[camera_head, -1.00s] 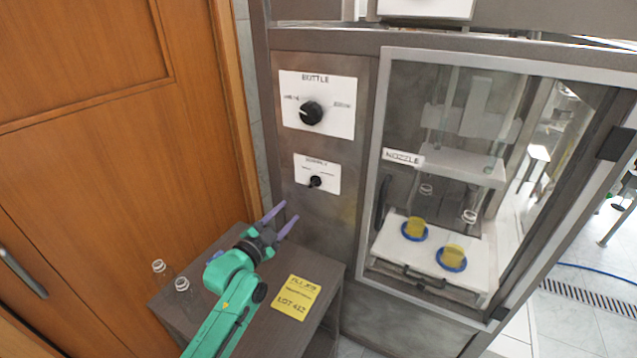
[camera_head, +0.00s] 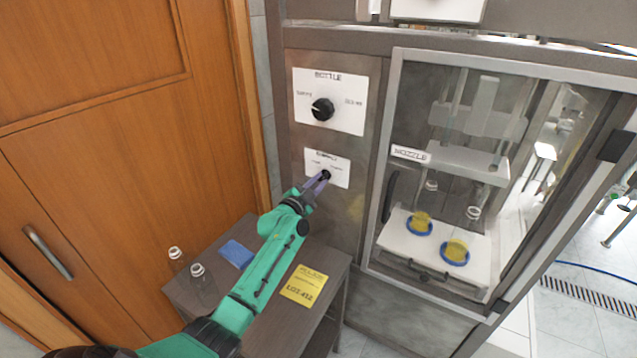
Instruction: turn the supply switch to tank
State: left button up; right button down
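The supply switch (camera_head: 326,174) is a small black knob on a white plate (camera_head: 341,171), low on the machine's grey front panel. The plate's small lettering is too blurred to read fully. My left gripper (camera_head: 322,178) reaches up to the knob, with its purple fingers at the knob and partly covering it. The fingers look close together around it, but I cannot tell whether they grip it. The knob's pointer direction is hidden. My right gripper is not in view.
Above sits the larger bottle knob (camera_head: 322,109). Right is a glass-fronted nozzle cabinet (camera_head: 411,153) with yellow cups on blue rings. Below, a small dark table (camera_head: 262,318) holds a yellow lot card (camera_head: 304,286), a blue pad (camera_head: 236,254) and two clear bottles (camera_head: 199,284).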

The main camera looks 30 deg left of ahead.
pick_arm(q)
grip_shut()
jog(key=shift+n, duration=0.3)
jog(key=shift+f+n, duration=0.1)
jog(key=shift+n, duration=0.7)
jog(key=n+b, duration=0.1)
jog(key=n, duration=0.9)
jog(key=shift+d+n, duration=0.1)
jog(key=shift+n, duration=0.3)
jog(key=n, duration=0.4)
jog(key=shift+n, duration=0.4)
